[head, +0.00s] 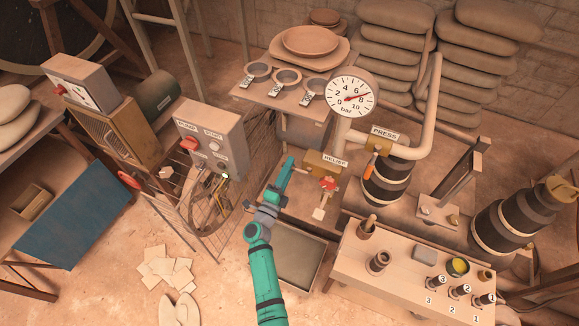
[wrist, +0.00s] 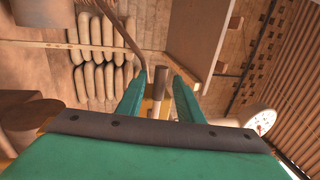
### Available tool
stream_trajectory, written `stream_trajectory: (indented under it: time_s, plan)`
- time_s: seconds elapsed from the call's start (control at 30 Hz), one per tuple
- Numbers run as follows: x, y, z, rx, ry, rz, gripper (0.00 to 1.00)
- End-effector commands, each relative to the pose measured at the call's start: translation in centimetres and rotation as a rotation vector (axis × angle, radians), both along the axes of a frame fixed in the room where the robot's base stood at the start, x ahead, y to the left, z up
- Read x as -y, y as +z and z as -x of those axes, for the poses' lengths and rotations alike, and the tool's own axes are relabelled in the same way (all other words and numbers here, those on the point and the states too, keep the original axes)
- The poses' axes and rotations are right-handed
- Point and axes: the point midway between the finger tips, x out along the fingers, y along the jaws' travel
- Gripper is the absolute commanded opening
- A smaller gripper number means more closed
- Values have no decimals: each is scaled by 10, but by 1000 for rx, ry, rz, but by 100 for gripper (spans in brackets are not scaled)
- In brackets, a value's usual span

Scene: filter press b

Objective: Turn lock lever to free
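My gripper (head: 284,176) is at the left of a yellow-brown box labelled RELIEF (head: 324,163), above the low bench. In the wrist view its two green fingers (wrist: 158,98) stand apart. A short upright rod with a brown top and pale band (wrist: 161,88) shows between the fingers, with gaps at both sides; I cannot tell its depth. A red fitting (head: 328,183) with a pale tag (head: 319,213) hangs below the RELIEF box. An orange-handled lever (head: 370,165) hangs below the PRESS box (head: 384,140). No part is labelled as the lock lever.
A pressure gauge (head: 350,97) and thick pipe rise behind the boxes. The PUMP START box (head: 212,140) and a wire guard stand to the left. A wooden table (head: 400,275) with pots and numbered plugs stands at lower right.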

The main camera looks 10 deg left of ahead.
Motion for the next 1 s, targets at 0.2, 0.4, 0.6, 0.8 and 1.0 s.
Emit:
stream_trajectory:
  time_s: [0.2, 0.4, 0.6, 0.8, 1.0]
  plan:
    - [-12, -9, 35, -3, 3, 0, 33]
    - [-23, -15, 69, -2, 1, -1, 33]
    - [-30, -19, 89, -1, 1, -1, 33]
    - [-31, -19, 94, 0, 0, -1, 33]
    - [-31, -20, 94, 0, 0, -1, 33]
